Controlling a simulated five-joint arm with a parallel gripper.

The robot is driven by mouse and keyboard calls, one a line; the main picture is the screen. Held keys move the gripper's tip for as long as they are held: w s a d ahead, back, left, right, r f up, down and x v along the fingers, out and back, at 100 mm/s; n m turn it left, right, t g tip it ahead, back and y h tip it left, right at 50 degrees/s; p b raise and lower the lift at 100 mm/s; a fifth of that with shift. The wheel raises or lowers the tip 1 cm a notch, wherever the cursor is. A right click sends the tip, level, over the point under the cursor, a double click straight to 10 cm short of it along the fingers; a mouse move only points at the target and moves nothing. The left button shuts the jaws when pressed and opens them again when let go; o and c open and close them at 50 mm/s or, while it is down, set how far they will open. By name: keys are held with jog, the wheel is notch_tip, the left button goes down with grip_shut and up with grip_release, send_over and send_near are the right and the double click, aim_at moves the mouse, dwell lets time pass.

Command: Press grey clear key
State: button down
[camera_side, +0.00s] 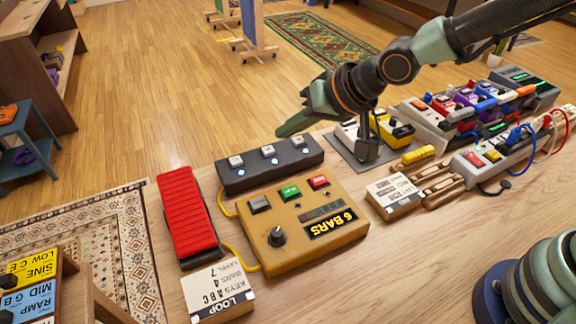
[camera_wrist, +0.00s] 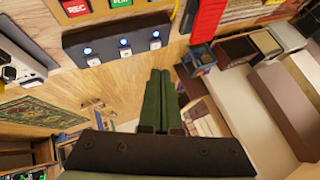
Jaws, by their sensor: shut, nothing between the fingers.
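The grey key (camera_side: 259,204) is the leftmost of three keys on the yellow box (camera_side: 348,238); its label is too small to read. The green key (camera_side: 289,192) and red key (camera_side: 318,182) sit to its right. My gripper (camera_side: 279,134) is shut and empty, raised near the far side of the dark three-button strip (camera_side: 240,182), apart from the yellow box. In the wrist view my gripper (camera_wrist: 159,76) points toward the strip (camera_wrist: 80,36). The red key (camera_wrist: 75,8) and part of the green key (camera_wrist: 120,2) show at the top edge; I cannot make out the grey key there.
A red pedal (camera_side: 187,213) lies left of the yellow box, and a LOOP card block (camera_side: 219,290) stands in front of it. A black knob (camera_side: 277,236) rises from the box. A label block (camera_side: 394,195) and other gear stand to the right.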

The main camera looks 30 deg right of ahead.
jog(key=y, duration=0.1)
send_over(264, 205)
notch_tip(264, 205, down, 3)
jog(key=shift+a+r, duration=0.1)
jog(key=shift+f, duration=4.45)
jog(key=shift+f, duration=0.2)
jog(key=shift+f, duration=0.2)
jog(key=shift+f, duration=0.55)
jog(key=shift+r, duration=0.95)
